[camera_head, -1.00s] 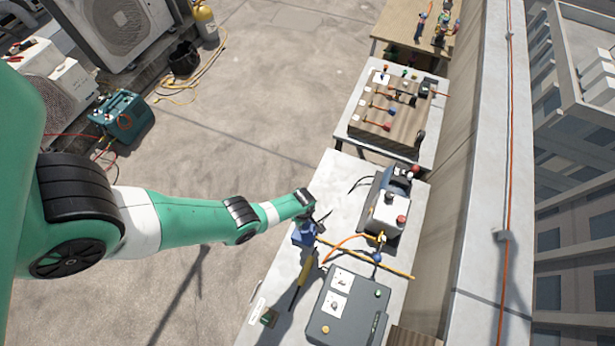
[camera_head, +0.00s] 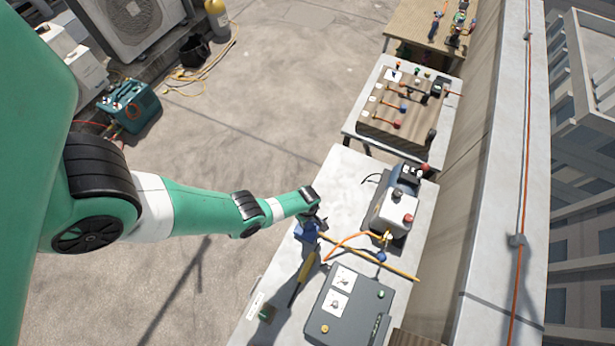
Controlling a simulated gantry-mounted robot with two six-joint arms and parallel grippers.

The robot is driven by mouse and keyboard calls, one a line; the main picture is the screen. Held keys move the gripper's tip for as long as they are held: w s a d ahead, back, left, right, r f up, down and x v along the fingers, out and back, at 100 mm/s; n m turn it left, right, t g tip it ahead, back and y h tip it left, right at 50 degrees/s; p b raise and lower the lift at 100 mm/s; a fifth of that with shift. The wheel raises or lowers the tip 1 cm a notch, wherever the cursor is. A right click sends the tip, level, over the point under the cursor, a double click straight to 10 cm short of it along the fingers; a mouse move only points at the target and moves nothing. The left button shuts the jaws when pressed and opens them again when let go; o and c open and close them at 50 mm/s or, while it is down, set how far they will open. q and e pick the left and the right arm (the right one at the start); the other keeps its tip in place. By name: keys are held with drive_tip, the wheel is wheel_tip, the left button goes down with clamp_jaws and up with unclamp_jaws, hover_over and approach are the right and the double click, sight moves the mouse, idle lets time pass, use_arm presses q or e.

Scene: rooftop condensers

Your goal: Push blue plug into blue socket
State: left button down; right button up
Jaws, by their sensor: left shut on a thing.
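My left arm reaches in from the left, and its gripper (camera_head: 314,219) is over the near bench, at a blue block-like part (camera_head: 308,232). I take this part for the blue plug; the jaws are shut on it, though the fingertips are small and partly hidden. A smaller blue fitting (camera_head: 381,257) lies to the right, by a yellow rod (camera_head: 370,258). I cannot tell whether this fitting is the blue socket, or whether the plug touches any socket. My right gripper is out of view.
A dark grey box (camera_head: 350,305) with white labels stands at the bench's near end. A yellow-handled tool (camera_head: 305,271) lies left of it. A grey-white machine with a red knob (camera_head: 393,208) stands at the right. An orange cable (camera_head: 350,240) crosses between. The bench's upper left is clear.

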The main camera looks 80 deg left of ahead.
use_arm(q)
drive_tip(key=shift+f+b, duration=1.3)
idle(1.4)
drive_tip(key=shift+c, duration=1.3)
unclamp_jaws()
